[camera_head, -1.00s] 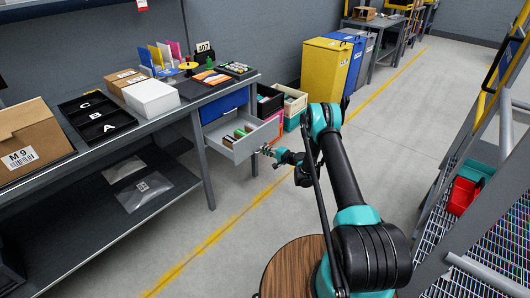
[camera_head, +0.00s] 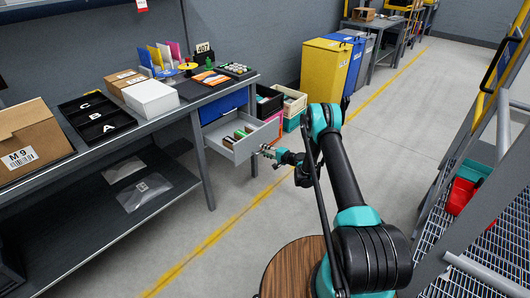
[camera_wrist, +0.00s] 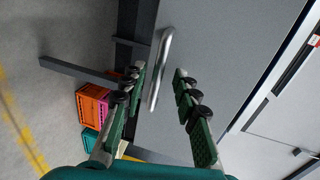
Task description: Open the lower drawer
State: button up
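The lower drawer (camera_head: 214,143) is grey and stands pulled out from under the right end of the workbench, with several items inside. A blue drawer (camera_head: 225,105) above it is shut. My gripper (camera_head: 266,151) is close to the lower drawer's front. In the wrist view, the grey drawer front (camera_wrist: 225,50) fills much of the picture, with a silver bar handle (camera_wrist: 160,70) on it. My gripper's fingers (camera_wrist: 158,71) are spread apart, with the handle showing between their tips and gaps on both sides. I cannot tell how deep the handle sits between them.
The workbench (camera_head: 170,125) carries boxes, a lettered tray and folders. Crates (camera_head: 290,103) stand on the floor behind the drawer, and show at the wrist view's lower left (camera_wrist: 92,105). A yellow bin (camera_head: 322,70) is farther back. Metal stairs (camera_head: 480,200) stand at right. The floor before the drawer is clear.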

aim_at(259, 134)
jog(key=shift+r, duration=0.45)
jog(key=o, duration=1)
jog(key=r, duration=0.5)
jog(key=shift+w+a, duration=0.1)
jog(key=shift+w, duration=0.1)
jog(key=r, duration=0.3)
jog(key=shift+s, duration=0.25)
jog(key=c, duration=0.7)
jog(key=shift+r, duration=0.25)
jog(key=c, duration=0.3)
jog(key=shift+r, duration=0.3)
jog(key=shift+c, duration=0.6)
